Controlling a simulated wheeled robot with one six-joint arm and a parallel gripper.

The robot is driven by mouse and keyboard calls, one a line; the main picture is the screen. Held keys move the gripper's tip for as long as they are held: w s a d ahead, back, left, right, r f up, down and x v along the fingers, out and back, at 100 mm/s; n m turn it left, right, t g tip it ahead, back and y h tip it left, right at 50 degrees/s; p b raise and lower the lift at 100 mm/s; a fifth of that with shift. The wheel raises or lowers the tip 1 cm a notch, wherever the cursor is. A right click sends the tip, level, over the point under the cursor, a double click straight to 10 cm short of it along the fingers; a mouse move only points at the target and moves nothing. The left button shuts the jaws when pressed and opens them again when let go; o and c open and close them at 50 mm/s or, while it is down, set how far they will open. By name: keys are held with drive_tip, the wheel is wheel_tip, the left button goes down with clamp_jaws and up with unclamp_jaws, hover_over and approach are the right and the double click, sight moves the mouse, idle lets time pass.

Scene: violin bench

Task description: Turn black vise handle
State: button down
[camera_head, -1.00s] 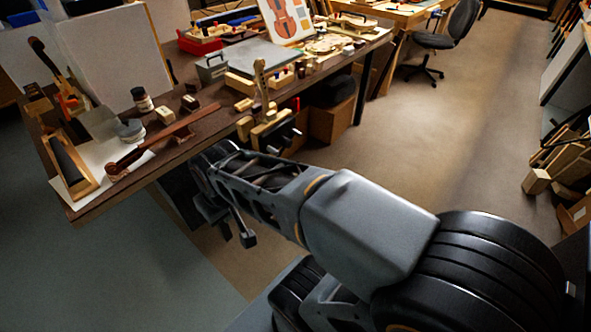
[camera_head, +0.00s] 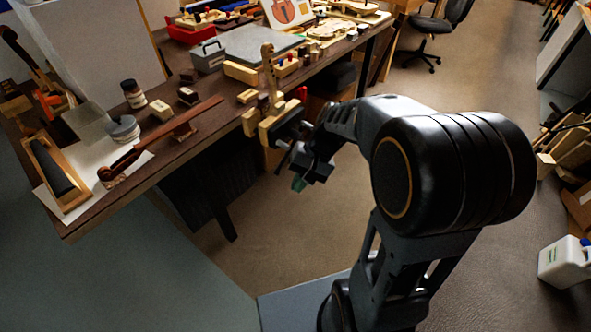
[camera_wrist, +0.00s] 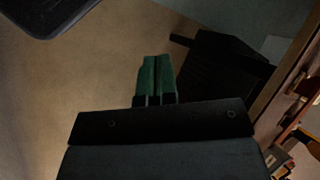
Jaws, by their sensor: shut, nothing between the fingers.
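The wooden vise (camera_head: 270,128) is fixed at the front edge of the bench, with a violin neck standing upright in or just behind it. Its black front part with the handle (camera_head: 290,120) faces my arm. The handle's exact outline is hard to tell, as my wrist is close beside it and partly covers that area. My gripper (camera_head: 299,184) is just below and to the right of the vise, pointing downward, apart from the handle as far as I can see. In the wrist view its green fingertips (camera_wrist: 156,76) are together and empty. The vise handle is not clear there.
The brown bench (camera_head: 150,172) carries several tools, a jar (camera_head: 132,93) and a violin neck (camera_head: 165,138) near its front edge. Under it is a dark box (camera_wrist: 222,72). Brown floor (camera_head: 255,240) is open before the bench. A white jug (camera_head: 562,262) stands at right.

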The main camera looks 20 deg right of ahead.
drive_tip(key=w+d+f+m+t+y+b, duration=0.35)
drive_tip(key=w+f+y, duration=0.25)
drive_tip(key=w+f, duration=0.25)
drive_tip(key=w+d+f+m+t+y+b, duration=0.3)
drive_tip(key=w+f+m+y, duration=0.25)
drive_tip(key=w+f, duration=0.3)
drive_tip(key=w+d+f+m+t+y+b, duration=0.15)
drive_tip(key=d+f+m+t, duration=0.25)
drive_tip(key=d+f+t, duration=0.4)
drive_tip(key=s+a+b+x, duration=0.1)
drive_tip(key=s+b+x, duration=0.1)
drive_tip(key=x, duration=1)
drive_tip(key=shift+w+a+r, duration=0.15)
drive_tip(key=shift+a+r, duration=0.15)
drive_tip(key=shift+r, duration=0.05)
